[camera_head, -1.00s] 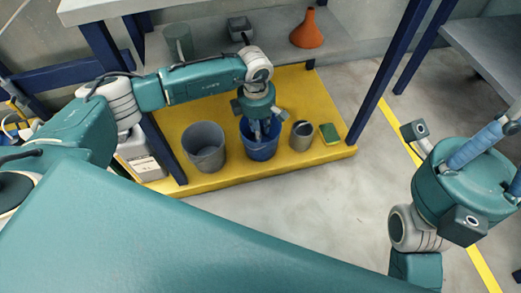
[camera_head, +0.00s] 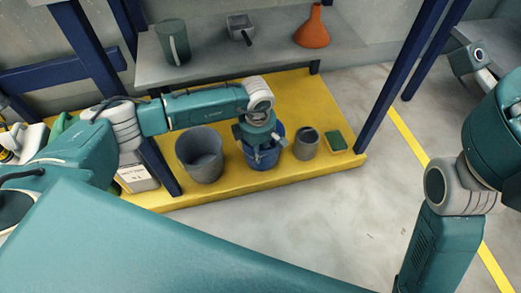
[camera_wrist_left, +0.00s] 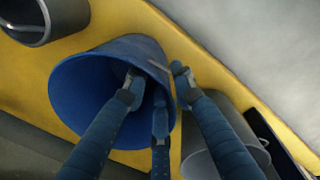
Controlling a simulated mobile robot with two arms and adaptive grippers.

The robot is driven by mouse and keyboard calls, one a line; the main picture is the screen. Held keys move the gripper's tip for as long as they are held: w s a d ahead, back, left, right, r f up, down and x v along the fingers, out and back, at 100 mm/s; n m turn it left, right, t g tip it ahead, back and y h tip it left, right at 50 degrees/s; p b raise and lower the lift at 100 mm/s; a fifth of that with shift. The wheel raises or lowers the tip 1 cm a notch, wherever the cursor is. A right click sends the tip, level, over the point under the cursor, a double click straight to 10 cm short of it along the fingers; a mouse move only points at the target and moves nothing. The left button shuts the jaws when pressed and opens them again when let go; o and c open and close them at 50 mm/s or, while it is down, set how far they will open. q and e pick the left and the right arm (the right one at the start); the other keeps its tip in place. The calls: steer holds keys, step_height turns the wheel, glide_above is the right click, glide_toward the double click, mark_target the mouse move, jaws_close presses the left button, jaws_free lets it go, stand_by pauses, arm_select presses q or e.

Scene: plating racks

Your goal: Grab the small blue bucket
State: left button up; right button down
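The small blue bucket (camera_head: 279,133) stands on the yellow platform (camera_head: 230,190), between a larger grey bucket and a small grey pot. My left gripper (camera_head: 261,155) points down at it, hiding part of its opening. In the left wrist view, the blue bucket (camera_wrist_left: 85,85) shows its open mouth. Two fingers of my left gripper (camera_wrist_left: 157,80) reach inside it and one is outside, with the bucket's wall between them. The fingers look spread, with a gap around the wall. My right arm is at the right edge; its fingers are out of frame.
The grey bucket (camera_head: 200,155) is left of the blue one; the grey pot (camera_head: 307,146) and a green sponge-like block (camera_head: 336,142) are right. The grey shelf above (camera_head: 275,58) holds an orange funnel (camera_head: 312,30). Blue posts flank the platform. Floor in front is clear.

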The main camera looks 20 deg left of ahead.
arm_select(q)
steer(key=shift+f, duration=0.1)
jaws_close()
stand_by(0.4)
